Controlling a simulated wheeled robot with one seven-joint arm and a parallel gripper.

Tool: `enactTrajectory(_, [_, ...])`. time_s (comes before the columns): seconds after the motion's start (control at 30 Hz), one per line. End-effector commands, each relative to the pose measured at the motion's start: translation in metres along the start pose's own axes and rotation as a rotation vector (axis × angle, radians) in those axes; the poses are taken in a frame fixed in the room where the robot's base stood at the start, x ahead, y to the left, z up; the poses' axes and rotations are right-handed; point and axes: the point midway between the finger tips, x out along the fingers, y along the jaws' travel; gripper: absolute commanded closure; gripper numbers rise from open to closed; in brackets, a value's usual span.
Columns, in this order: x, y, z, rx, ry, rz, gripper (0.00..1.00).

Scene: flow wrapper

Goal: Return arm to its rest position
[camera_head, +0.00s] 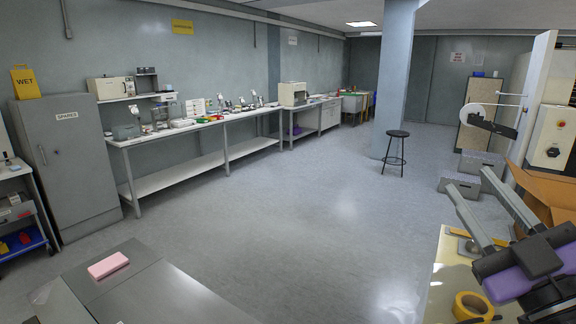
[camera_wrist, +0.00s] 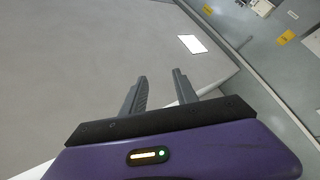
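My gripper (camera_head: 468,181) is at the lower right of the head view, with its purple body and two long grey fingers reaching up and to the left. It also shows in the wrist view (camera_wrist: 160,75), where the two fingers stand apart with nothing between them. The gripper is open and empty. In the wrist view the fingers point towards a pale ceiling with a bright light panel (camera_wrist: 192,44) and a wall with a yellow sign (camera_wrist: 286,37).
A yellow tape roll (camera_head: 472,306) lies on a table (camera_head: 440,290) below my gripper. A cardboard box (camera_head: 545,190) and grey crates (camera_head: 460,184) stand beyond it. A pink block (camera_head: 108,265) lies on a metal surface (camera_head: 160,295) at lower left.

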Motion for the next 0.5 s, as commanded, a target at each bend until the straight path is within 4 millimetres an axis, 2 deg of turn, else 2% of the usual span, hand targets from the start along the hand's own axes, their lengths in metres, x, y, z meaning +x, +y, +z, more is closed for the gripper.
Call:
enactTrajectory(0.13, [-0.020,0.012,0.002,0.226,0.027,0.171,0.65])
enactTrajectory(0.27, [-0.046,0.013,0.015,0.387,0.026,0.293,0.65])
enactTrajectory(0.37, [-0.071,0.006,0.029,0.488,0.008,0.370,0.65])
enactTrajectory(0.5, [-0.111,-0.013,0.048,0.599,-0.037,0.450,0.65])
